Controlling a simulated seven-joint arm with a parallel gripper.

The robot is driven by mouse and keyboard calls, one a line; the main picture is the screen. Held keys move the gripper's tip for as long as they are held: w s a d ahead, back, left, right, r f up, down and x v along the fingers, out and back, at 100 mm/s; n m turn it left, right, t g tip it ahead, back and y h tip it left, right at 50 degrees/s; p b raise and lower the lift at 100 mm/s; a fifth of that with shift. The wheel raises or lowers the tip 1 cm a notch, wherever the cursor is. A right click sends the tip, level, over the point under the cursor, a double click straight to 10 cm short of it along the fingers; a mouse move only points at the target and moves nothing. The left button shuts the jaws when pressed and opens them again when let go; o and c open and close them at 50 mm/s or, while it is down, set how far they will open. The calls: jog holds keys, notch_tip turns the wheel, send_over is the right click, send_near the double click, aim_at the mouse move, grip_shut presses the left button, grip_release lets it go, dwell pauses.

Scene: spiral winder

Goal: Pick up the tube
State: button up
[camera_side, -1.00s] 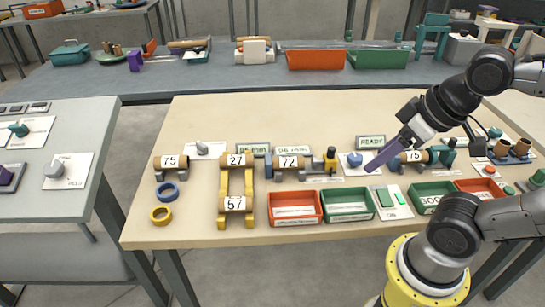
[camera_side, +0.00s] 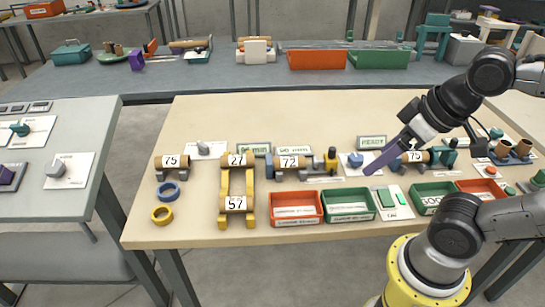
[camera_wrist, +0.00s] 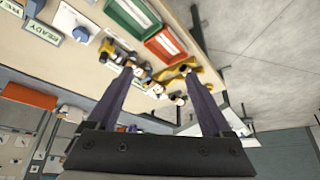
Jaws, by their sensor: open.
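Several brown tubes with numbered white labels lie across holders on the table. A tube marked 75 (camera_side: 172,162) is at the far left on a grey holder. Tubes marked 27 (camera_side: 237,160) and 57 (camera_side: 236,204) rest on a yellow rack (camera_side: 224,185). A tube marked 72 (camera_side: 290,163) lies in a blue-and-yellow holder, and another marked 75 (camera_side: 414,157) is partly behind my gripper. Which tube is meant cannot be told. My gripper (camera_side: 367,172) has purple fingers and hangs tilted, right of the 72 tube. In the wrist view its fingers (camera_wrist: 159,68) are apart with nothing held between them.
Red (camera_side: 296,210) and green (camera_side: 346,205) trays line the front edge. A blue knob (camera_side: 355,160) is close to my fingertips.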

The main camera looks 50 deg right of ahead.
jog(key=w+r+n, duration=0.5)
jog(key=w+r, duration=0.1)
jog(key=n+g, duration=0.4)
jog(key=g, duration=0.2)
send_over(290, 158)
notch_tip(290, 158, down, 22)
jog(key=shift+d+f, duration=0.15)
jog(key=shift+f, duration=3.05)
grip_shut()
